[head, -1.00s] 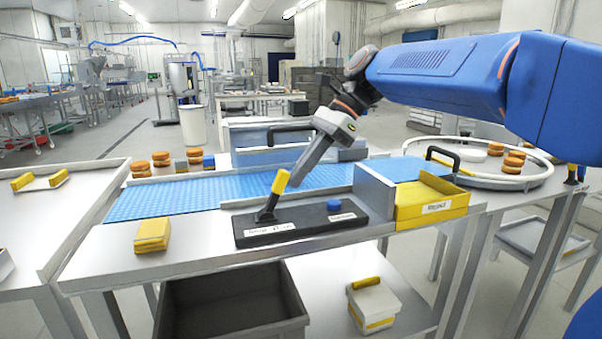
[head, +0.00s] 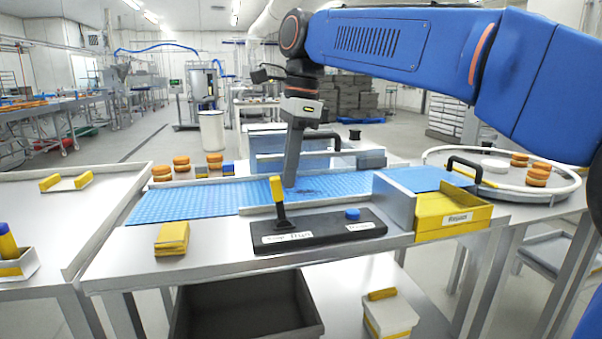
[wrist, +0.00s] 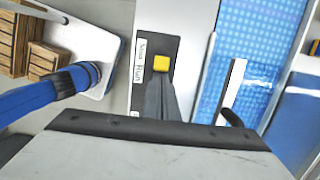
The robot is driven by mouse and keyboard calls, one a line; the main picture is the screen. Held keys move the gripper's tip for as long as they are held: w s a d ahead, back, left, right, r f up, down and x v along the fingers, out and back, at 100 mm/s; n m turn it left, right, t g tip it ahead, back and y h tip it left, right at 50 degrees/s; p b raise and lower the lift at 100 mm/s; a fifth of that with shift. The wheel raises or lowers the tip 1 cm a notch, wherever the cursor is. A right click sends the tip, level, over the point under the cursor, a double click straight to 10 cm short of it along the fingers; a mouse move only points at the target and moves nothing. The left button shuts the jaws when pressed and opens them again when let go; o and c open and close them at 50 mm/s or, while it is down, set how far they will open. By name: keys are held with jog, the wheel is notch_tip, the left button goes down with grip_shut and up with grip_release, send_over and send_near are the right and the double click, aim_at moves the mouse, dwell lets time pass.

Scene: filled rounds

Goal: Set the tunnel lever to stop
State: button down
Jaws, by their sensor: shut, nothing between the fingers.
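The tunnel lever has a yellow grip (head: 276,188) on a dark stem, standing on a black control base (head: 325,233). It stands nearly upright, leaning slightly left. Small white labels (head: 287,238) lie in front of its foot; they seem to read Stop at left and Run at right. My gripper (head: 289,186) is shut and empty, pointing down just right of and behind the yellow grip. In the wrist view the grip's top (wrist: 161,63) shows just beyond my fingertips (wrist: 158,84). Whether they touch is unclear.
A blue button (head: 352,214) sits right on the same base. The blue conveyor (head: 180,203) runs behind, into a tunnel with a black handle (head: 310,140). A yellow reject bin (head: 455,212) stands right. A yellow block (head: 172,238) lies at the table's left.

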aim_at(270, 178)
jog(key=shift+s+a, duration=0.2)
jog(key=shift+a, duration=0.5)
jog(key=shift+s+a, duration=0.2)
jog(key=shift+a, duration=0.45)
jog(key=shift+s+a, duration=0.15)
jog(key=shift+a, duration=0.25)
jog(key=shift+a+f, duration=0.15)
jog(key=shift+a, duration=0.05)
notch_tip(270, 178, up, 12)
jog(key=d, duration=0.2)
jog(key=shift+w+d, duration=0.35)
jog(key=shift+d, duration=0.05)
jog(key=shift+d+f, duration=0.1)
